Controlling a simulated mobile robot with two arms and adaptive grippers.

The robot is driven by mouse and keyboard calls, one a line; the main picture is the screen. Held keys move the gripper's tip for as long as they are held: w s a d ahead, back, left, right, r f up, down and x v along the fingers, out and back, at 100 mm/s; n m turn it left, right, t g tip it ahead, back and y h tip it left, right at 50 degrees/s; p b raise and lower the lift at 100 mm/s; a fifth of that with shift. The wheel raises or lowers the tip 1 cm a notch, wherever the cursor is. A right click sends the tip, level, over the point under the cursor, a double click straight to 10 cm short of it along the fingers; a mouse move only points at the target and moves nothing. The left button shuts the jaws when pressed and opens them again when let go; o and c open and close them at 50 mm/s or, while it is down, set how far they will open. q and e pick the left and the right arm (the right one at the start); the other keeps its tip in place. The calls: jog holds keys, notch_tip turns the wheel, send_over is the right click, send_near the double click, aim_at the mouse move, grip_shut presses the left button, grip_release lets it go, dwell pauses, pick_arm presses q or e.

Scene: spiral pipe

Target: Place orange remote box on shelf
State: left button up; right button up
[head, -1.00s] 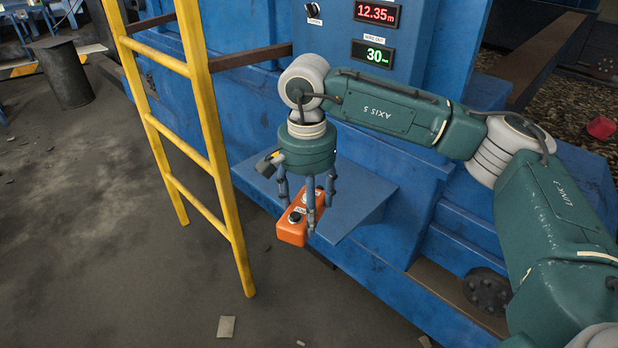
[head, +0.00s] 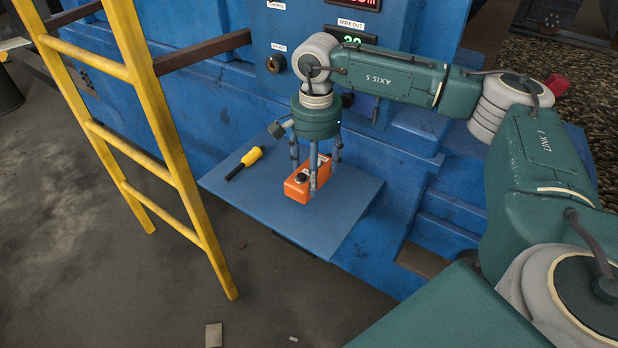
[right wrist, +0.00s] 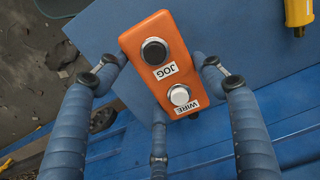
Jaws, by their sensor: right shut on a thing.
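The orange remote box (head: 297,190) is between the fingers of my right gripper (head: 315,178), over the blue shelf (head: 345,218) on the machine's front. In the right wrist view, the box (right wrist: 150,35) shows a black button marked JOG and a white button marked WIRE. My right gripper (right wrist: 160,75) is shut on it, with fingers on both sides and one below in the picture. I cannot tell whether the box touches the shelf or hangs just above it. My left gripper is not in view.
A yellow-handled tool (head: 251,156) lies on the shelf to the left of the box; its handle (right wrist: 299,12) also shows in the right wrist view. A yellow ladder (head: 157,118) stands left of the shelf. The shelf's front and right parts are clear.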

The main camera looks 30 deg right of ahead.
jog(key=shift+w+a+f, duration=0.1)
jog(key=shift+w+f, duration=0.1)
jog(key=shift+f, duration=0.8)
notch_tip(320, 180, down, 3)
jog(key=shift+w+r+p, duration=0.1)
jog(key=shift+r+p, duration=0.05)
jog(key=shift+p, duration=0.4)
jog(key=o, duration=1.3)
jog(key=shift+c, duration=0.2)
jog(key=shift+o, duration=0.9)
jog(key=shift+r, duration=0.15)
notch_tip(320, 180, up, 10)
jog(key=b, duration=0.3)
jog(key=shift+r, duration=0.9)
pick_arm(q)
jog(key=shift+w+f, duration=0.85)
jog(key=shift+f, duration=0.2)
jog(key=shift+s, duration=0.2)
pick_arm(e)
jog(key=shift+f, duration=0.1)
